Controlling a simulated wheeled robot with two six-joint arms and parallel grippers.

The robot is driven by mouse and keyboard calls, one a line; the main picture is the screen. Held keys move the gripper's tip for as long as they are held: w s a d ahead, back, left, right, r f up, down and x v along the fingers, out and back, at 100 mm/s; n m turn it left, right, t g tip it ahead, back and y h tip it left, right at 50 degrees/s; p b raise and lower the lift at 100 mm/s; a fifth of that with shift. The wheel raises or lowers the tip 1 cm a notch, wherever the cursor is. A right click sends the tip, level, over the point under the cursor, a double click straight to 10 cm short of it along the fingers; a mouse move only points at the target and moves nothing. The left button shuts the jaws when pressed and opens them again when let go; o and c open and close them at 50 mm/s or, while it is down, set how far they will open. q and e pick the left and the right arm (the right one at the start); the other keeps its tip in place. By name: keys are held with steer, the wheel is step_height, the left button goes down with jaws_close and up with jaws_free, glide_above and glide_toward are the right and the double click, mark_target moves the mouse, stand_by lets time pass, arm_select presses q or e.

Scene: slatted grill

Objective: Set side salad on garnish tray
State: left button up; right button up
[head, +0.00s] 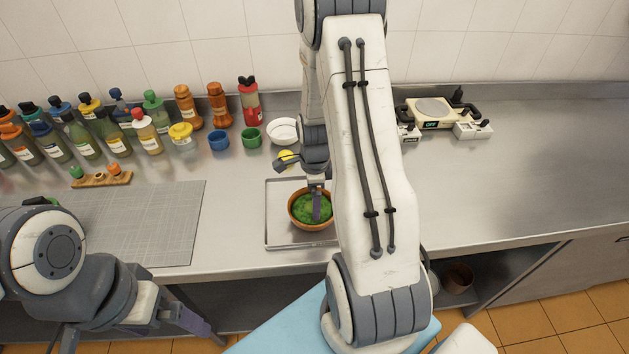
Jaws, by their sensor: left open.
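The side salad is a brown bowl with green filling (307,213). It is over the right part of the metal garnish tray (282,241) in the head view; my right arm covers the tray's right side. My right gripper (317,206) points down at the bowl, one finger showing against the green. Whether it grips the bowl is hidden, and I cannot tell if the bowl touches the tray. My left gripper (190,325) is open and empty at the lower left, in front of the counter and away from the tray.
Several sauce bottles (147,134) and shakers stand along the back left. Blue (219,140) and green cups and a white bowl (284,131) stand behind the tray. A grey cutting mat (150,222) lies left. A scale (433,112) stands back right; the right counter is clear.

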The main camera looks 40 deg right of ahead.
step_height(320, 180, up, 10)
steer(key=b, duration=0.1)
steer(key=shift+f, duration=0.25)
stand_by(0.4)
step_height(320, 180, down, 11)
steer(key=shift+f+p, duration=0.1)
steer(key=shift+p, duration=0.75)
